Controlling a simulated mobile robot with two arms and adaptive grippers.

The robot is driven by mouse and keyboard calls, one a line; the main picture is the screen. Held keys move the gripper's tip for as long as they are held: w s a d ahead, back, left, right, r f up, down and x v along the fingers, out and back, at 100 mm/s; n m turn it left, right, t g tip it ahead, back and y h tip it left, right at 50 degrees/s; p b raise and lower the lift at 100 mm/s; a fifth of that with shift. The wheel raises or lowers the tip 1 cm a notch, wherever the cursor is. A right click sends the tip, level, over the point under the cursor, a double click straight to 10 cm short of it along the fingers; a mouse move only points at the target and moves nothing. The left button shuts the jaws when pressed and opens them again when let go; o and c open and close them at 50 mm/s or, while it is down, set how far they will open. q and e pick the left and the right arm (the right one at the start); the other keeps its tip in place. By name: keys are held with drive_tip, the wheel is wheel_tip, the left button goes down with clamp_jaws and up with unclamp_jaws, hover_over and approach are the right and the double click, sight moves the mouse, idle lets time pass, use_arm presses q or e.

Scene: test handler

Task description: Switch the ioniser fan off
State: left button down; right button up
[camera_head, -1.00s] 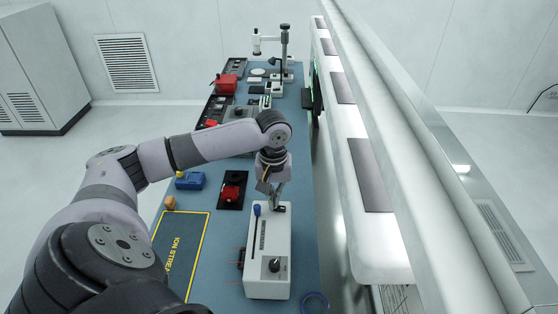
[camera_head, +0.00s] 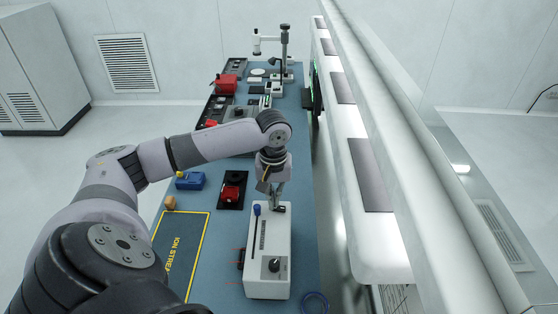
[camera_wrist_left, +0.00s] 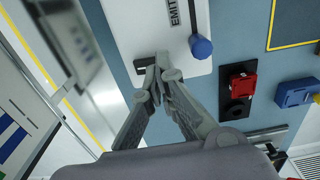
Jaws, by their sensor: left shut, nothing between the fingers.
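The ioniser fan is a white box (camera_head: 261,279) on the blue mat, with a blue knob (camera_head: 257,209) at the far end of its slot and a dark round knob (camera_head: 274,265) near its front. A small dark switch (camera_head: 282,210) sits on its far end; it also shows in the left wrist view (camera_wrist_left: 139,67), partly hidden by the fingers. My left gripper (camera_head: 275,207) is shut and empty. Its tips (camera_wrist_left: 156,62) are right at the switch; I cannot tell whether they touch it. The switch's position is unclear. My right gripper is out of view.
A red button (camera_head: 231,191) on a black plate and a blue box (camera_head: 191,180) stand left of the fan. A yellow-bordered mat area (camera_head: 180,250) lies at the left. A white rail structure (camera_head: 380,240) runs along the right.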

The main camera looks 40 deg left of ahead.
use_arm(q)
drive_tip(key=shift+f, duration=0.75)
idle(0.3)
drive_tip(key=shift+r, duration=0.1)
drive_tip(key=shift+r+p, duration=0.35)
drive_tip(key=shift+r, duration=3.1)
